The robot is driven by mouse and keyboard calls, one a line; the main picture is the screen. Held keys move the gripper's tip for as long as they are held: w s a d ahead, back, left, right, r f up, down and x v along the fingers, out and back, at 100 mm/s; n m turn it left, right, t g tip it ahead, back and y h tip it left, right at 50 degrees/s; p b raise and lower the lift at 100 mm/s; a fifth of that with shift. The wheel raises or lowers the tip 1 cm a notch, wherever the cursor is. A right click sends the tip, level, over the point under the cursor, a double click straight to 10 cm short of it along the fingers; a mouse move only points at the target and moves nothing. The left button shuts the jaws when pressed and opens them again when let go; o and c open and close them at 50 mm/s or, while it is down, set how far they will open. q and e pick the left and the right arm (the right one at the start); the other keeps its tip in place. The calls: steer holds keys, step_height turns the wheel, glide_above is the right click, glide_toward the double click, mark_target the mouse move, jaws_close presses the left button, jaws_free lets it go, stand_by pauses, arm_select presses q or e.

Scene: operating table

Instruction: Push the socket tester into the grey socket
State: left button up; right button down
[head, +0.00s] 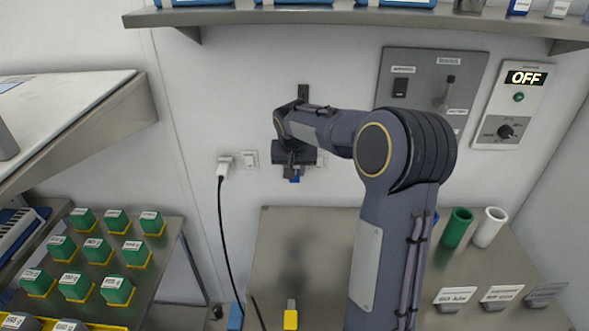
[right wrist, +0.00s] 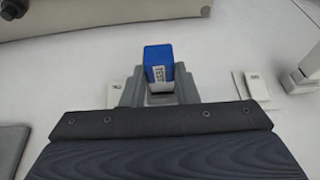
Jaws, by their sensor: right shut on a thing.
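The socket tester (right wrist: 159,66) is a blue block with a white label. My right gripper (right wrist: 158,88) is shut on it, with grey fingers on both sides. In the head view, my right gripper (head: 296,168) is in front of the white wall, and the blue tester (head: 295,179) shows just below it. I cannot tell whether the tester touches the wall. The grey socket cannot be made out in either view; the gripper and tester cover part of the wall. My left gripper is not in view.
A white plug (head: 225,164) with a black cord and a white switch (head: 250,158) are on the wall to the left. A grey panel (head: 432,84) is at upper right. Below are a metal table (head: 325,240), a yellow block (head: 290,318) and green blocks (head: 97,250).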

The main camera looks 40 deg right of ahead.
steer(key=shift+w+d+r+p, duration=0.1)
steer(key=shift+w+d+p, duration=0.3)
steer(key=shift+w+d, duration=0.2)
steer(key=c, duration=1.1)
jaws_free()
steer(key=shift+w, duration=0.15)
steer(key=shift+o, duration=0.2)
steer(key=b+v, duration=0.1)
steer(key=v, duration=0.6)
steer(key=shift+a+r, duration=0.1)
steer(key=shift+r, duration=0.25)
